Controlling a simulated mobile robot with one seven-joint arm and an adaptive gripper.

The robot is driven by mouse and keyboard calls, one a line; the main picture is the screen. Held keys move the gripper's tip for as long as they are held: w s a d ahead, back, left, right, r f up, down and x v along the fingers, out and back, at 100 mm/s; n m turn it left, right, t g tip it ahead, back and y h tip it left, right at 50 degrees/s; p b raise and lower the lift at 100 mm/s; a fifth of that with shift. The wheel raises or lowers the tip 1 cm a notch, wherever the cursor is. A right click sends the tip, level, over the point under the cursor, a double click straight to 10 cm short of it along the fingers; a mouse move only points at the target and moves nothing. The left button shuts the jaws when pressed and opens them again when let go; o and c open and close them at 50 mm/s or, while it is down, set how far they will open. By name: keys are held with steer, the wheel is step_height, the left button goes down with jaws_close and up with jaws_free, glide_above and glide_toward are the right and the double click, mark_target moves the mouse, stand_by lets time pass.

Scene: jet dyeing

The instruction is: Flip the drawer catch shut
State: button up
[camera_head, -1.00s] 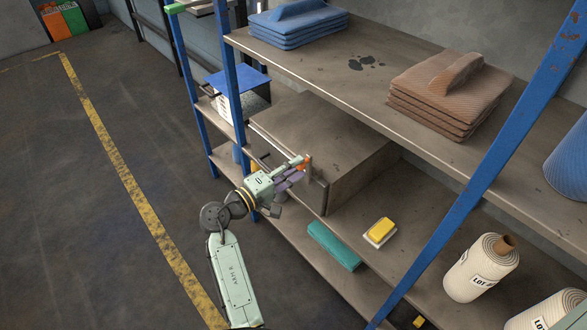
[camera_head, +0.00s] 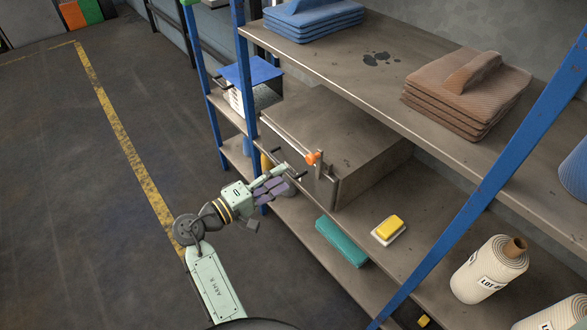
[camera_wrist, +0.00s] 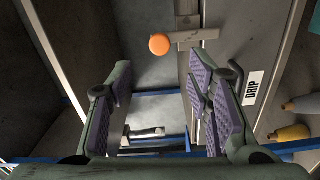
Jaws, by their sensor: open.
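The catch is a grey metal bar with an orange knob (camera_head: 313,157), at the near front corner of a brown drawer cabinet (camera_head: 365,152) on the middle shelf. In the wrist view the orange knob (camera_wrist: 159,44) sits at the end of a short bar (camera_wrist: 197,38), beyond my fingertips. My gripper (camera_head: 280,180) is open and empty, left of the knob and apart from it. In the wrist view its purple-padded fingers (camera_wrist: 158,85) are spread wide. A bar handle (camera_wrist: 145,133) shows between them. Whether the catch engages the drawer is not clear.
A blue shelf post (camera_head: 240,85) stands left of the cabinet. Folded brown cloths (camera_head: 465,95) are on the shelf above. The floor at left is clear.

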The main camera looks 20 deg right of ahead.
steer(key=shift+v, duration=1.65)
